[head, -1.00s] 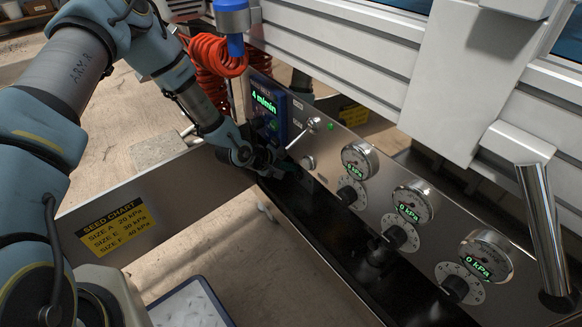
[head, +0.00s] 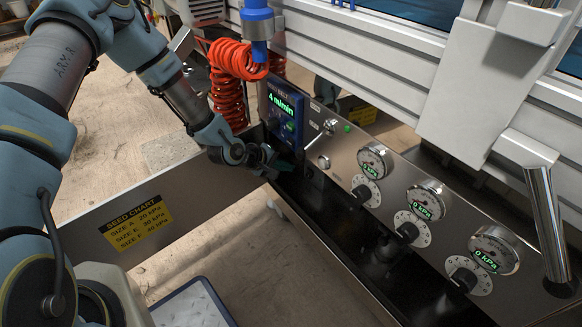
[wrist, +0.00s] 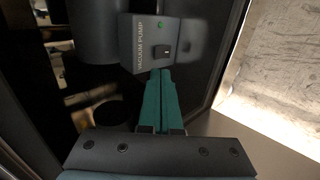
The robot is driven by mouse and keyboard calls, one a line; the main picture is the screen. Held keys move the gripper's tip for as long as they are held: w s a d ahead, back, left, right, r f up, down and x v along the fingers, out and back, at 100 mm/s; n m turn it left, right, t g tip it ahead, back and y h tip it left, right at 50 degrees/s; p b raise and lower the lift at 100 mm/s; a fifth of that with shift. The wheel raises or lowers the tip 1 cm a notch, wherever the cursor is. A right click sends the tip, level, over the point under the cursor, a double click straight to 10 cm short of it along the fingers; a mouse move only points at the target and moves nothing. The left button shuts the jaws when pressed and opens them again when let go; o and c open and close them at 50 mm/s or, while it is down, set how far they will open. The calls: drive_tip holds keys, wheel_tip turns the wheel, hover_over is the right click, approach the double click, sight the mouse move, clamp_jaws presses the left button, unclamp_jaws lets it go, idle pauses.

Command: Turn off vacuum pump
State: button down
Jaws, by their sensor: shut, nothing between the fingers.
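The vacuum pump's switch box (wrist: 141,42) is grey and labelled VACUUM PUMP in the wrist view. It carries a black rocker switch (wrist: 161,51) and a lit green lamp (wrist: 159,24). My gripper (wrist: 160,73) has its two teal fingers shut together with nothing between them. In that view the fingertips show just below the switch; I cannot tell whether they touch the box. In the head view my gripper (head: 285,166) is low beside the left end of the metal control panel (head: 325,160). The pump box cannot be made out there.
A belt display (head: 284,110) reading 4 m/min and a toggle lever (head: 328,127) are above my gripper. Several gauges (head: 375,162) and dials line the panel to the right. A red coiled hose (head: 228,75) hangs behind. A seed chart (head: 136,223) is on the left metal wall.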

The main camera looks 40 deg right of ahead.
drive_tip(key=a+r+p, duration=0.1)
drive_tip(key=a+r, duration=0.2)
drive_tip(key=r, duration=0.2)
drive_tip(key=shift+a+r+p, duration=0.2)
drive_tip(key=shift+a+p, duration=0.1)
drive_tip(key=shift+a, duration=0.05)
idle(0.3)
